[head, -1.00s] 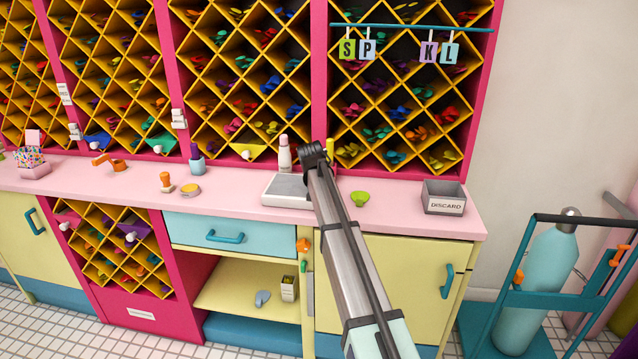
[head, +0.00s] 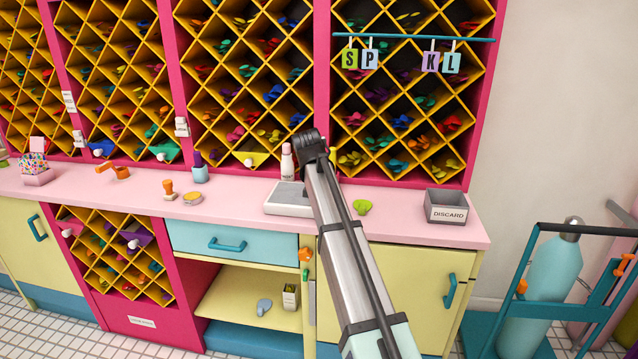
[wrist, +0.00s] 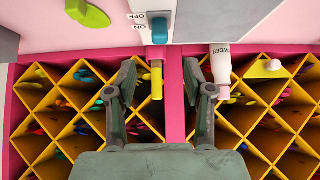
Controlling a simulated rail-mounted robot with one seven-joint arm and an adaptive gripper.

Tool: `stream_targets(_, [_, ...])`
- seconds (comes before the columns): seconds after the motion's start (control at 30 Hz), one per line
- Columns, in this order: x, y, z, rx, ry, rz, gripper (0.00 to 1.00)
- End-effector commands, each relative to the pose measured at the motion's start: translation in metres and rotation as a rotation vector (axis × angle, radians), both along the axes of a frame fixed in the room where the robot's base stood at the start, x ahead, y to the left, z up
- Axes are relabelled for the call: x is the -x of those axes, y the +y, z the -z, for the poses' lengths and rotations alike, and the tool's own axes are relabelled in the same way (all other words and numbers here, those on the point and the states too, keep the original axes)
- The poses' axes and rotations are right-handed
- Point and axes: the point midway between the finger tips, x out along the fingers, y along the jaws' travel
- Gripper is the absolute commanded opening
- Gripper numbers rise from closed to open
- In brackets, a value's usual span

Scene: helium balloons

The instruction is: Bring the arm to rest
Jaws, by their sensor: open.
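My arm reaches from the lower middle of the head view toward the shelf wall, over the pink counter. My gripper (wrist: 160,74) shows in the wrist view with its two dark fingers spread apart and nothing held between them. A yellow object (wrist: 156,82) and the pink shelf post show behind the gap, apart from the fingers as far as I can tell. In the head view the arm's dark end (head: 309,147) hides most of the gripper, so its fingers cannot be made out there.
A scale (head: 288,199) and a white bottle (head: 287,163) stand beside the arm's end on the counter (head: 405,222). A lime piece (head: 362,207) and the grey DISCARD bin (head: 446,206) are to the right. A teal rail (head: 415,38) with letter tags hangs above. A gas cylinder (head: 540,285) stands right.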

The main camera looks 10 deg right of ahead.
Motion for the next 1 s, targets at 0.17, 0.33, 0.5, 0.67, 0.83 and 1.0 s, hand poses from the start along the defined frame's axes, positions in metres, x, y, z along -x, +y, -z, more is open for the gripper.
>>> stream_targets(0.17, [0.003,0.001,-0.004,0.0,0.0,0.0,0.52])
stream_targets(0.33, [0.003,0.001,-0.004,0.0,0.0,0.0,0.52])
stream_targets(0.5, [0.003,0.001,-0.004,0.014,0.005,-0.017,0.52])
stream_targets(0.67, [0.029,0.007,0.027,0.038,0.051,-0.112,0.52])
stream_targets(0.83, [0.063,0.007,0.118,0.042,0.162,-0.172,0.52])
stream_targets(1.0, [0.106,0.004,0.214,0.037,0.284,-0.219,0.52])
